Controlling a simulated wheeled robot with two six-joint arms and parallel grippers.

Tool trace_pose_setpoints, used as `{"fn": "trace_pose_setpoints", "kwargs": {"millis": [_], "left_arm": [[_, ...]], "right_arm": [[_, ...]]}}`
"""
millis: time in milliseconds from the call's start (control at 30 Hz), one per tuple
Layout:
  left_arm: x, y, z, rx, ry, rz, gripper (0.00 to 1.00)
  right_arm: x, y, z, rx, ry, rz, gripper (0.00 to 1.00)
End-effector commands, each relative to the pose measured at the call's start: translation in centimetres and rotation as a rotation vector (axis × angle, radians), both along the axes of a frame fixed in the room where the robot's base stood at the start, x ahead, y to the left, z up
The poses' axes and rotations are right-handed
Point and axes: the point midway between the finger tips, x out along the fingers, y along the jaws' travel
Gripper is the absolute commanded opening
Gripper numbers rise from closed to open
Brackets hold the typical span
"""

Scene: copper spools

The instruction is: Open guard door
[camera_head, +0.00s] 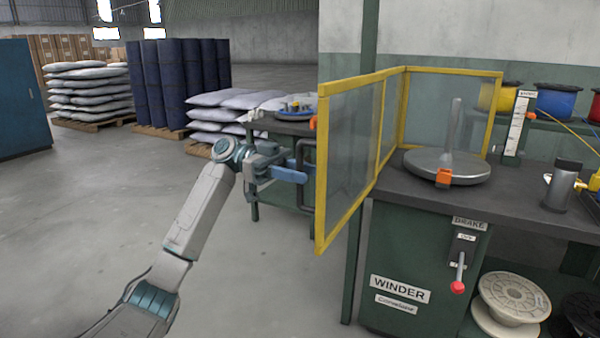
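The guard door (345,150) is a clear panel in a yellow frame. It stands at an angle to the back guard panel (450,105) and reaches out past the winder table's front edge, so the front of the table is uncovered. A dark handle (301,200) sits on its outer left side. My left gripper (301,176), with blue fingers, is at this handle and overlaps it in the picture. Whether its fingers are closed around the bar is too small to tell. My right gripper is out of view.
The winder table (500,200) carries a grey turntable with a post (448,165). A brake lever with a red knob (457,287) hangs on its front. Another bench (275,125) stands behind the door. The floor at left is clear.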

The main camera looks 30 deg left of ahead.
Motion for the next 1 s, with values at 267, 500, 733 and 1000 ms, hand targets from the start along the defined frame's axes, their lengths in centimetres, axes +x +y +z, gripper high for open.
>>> {"fn": "trace_pose_setpoints", "kwargs": {"millis": [267,500,733,1000], "left_arm": [[0.0,1.4,0.1,0.000,0.001,0.002,0.32],[0.0,6.2,0.1,0.000,0.002,0.004,0.32],[0.0,9.8,0.1,-0.001,0.001,0.002,0.32],[-0.1,10.9,0.0,0.000,0.000,0.000,0.32]], "right_arm": [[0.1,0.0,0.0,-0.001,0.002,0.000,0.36],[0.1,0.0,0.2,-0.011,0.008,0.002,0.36],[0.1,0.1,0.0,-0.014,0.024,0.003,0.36],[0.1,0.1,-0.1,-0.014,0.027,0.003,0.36]]}}
